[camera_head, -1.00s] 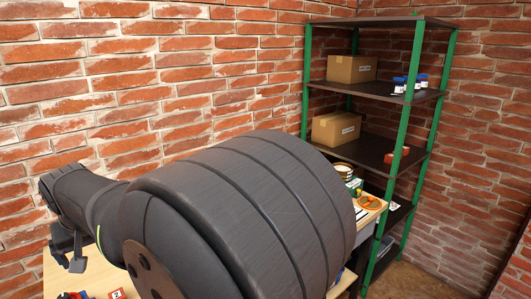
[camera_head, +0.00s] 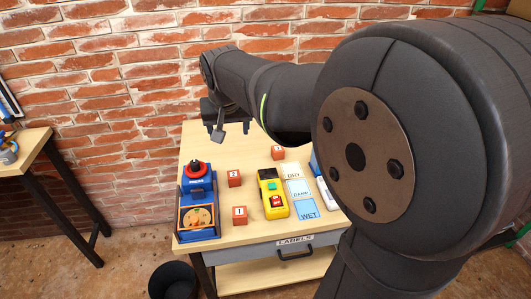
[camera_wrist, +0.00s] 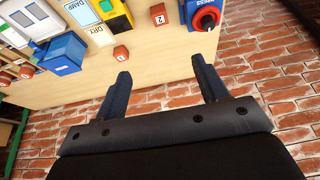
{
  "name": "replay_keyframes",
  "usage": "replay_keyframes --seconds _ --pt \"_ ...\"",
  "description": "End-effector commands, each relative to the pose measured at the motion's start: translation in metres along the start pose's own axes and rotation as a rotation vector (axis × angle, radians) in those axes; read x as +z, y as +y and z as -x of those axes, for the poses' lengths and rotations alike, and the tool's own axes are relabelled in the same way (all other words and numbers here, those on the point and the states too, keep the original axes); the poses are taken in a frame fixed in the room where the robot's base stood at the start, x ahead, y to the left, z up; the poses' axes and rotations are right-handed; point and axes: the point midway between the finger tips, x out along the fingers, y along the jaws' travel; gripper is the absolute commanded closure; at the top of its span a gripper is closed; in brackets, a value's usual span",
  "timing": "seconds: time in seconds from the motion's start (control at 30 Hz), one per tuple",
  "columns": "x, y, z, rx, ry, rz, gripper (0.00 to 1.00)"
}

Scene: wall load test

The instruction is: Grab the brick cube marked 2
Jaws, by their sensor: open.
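The brick-red cube marked 2 (camera_head: 234,178) sits on the wooden table (camera_head: 217,235), right of the blue press. It also shows at the top of the wrist view (camera_wrist: 158,14). My gripper (camera_head: 217,130) is above the back left part of the table, behind the cube and higher than it. In the wrist view my gripper (camera_wrist: 160,67) is open, with nothing between its fingers, and the cube lies beyond the fingertips.
Cube 1 (camera_head: 239,214) and another red cube (camera_head: 278,152) stand nearby. The blue press (camera_head: 198,198) is left of cube 2, a yellow device (camera_head: 272,194) right of it. Cards marked DRY, DAMP and WET (camera_head: 308,208) lie farther right. A brick wall (camera_head: 130,110) rises behind.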

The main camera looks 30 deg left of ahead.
Motion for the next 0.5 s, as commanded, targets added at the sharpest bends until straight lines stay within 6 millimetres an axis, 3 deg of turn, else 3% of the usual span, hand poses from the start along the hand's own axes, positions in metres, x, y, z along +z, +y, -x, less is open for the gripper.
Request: replay_keyframes --seconds 0.17,0.5 --pt "-0.015 -0.001 -0.022 0.007 -0.058 0.003 0.34" --pt "-0.057 -0.003 -0.115 0.009 -0.279 0.015 0.34"
